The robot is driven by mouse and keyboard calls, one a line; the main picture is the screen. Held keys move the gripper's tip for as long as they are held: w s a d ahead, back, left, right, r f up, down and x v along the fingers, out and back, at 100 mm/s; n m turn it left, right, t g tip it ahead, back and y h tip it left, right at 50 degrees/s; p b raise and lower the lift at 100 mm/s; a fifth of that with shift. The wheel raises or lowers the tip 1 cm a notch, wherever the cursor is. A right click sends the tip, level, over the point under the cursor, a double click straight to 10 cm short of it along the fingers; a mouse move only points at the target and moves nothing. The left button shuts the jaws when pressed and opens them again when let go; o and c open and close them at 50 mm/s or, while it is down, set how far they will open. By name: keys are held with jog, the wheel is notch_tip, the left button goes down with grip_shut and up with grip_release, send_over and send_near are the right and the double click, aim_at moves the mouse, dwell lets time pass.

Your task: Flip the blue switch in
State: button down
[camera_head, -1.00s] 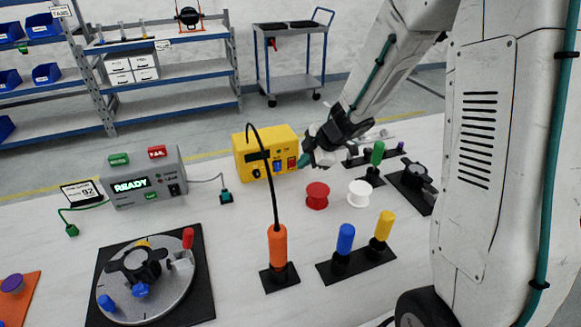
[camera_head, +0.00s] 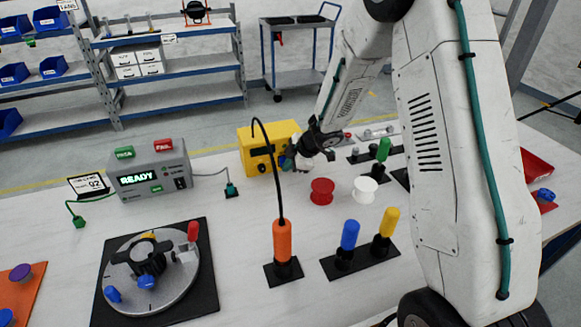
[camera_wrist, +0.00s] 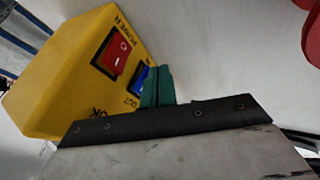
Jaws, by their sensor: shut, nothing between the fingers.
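The yellow power box (camera_head: 255,145) stands at the back of the table. In the wrist view its face (camera_wrist: 60,75) carries a red rocker switch (camera_wrist: 117,52) labelled POWER and a blue switch (camera_wrist: 138,80) labelled OUT. My gripper (camera_wrist: 158,87) is shut and empty, with its teal fingertips right beside the blue switch and covering part of it. I cannot tell whether they touch. In the head view my gripper (camera_head: 289,161) is in front of the box's right side and hides most of the switches.
A red spool (camera_head: 321,191) and a white spool (camera_head: 365,190) stand just in front of my gripper. An orange handle (camera_head: 282,240) with a tall black cable rises nearer. A grey READY tester (camera_head: 150,178) stands left of the box.

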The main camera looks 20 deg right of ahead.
jog(key=shift+w+f, duration=0.15)
jog(key=shift+w, duration=0.2)
dwell(0.3)
jog(key=shift+r, duration=0.85)
jog(key=s, duration=0.3)
jog(key=shift+s+d+f, duration=0.15)
jog(key=shift+s+f, duration=0.1)
jog(key=shift+s, duration=0.05)
jog(key=s+d+r, duration=0.3)
jog(key=s+r, duration=0.3)
jog(key=s, duration=0.1)
jog(key=shift+d+r, duration=0.15)
jog(key=shift+r, duration=0.2)
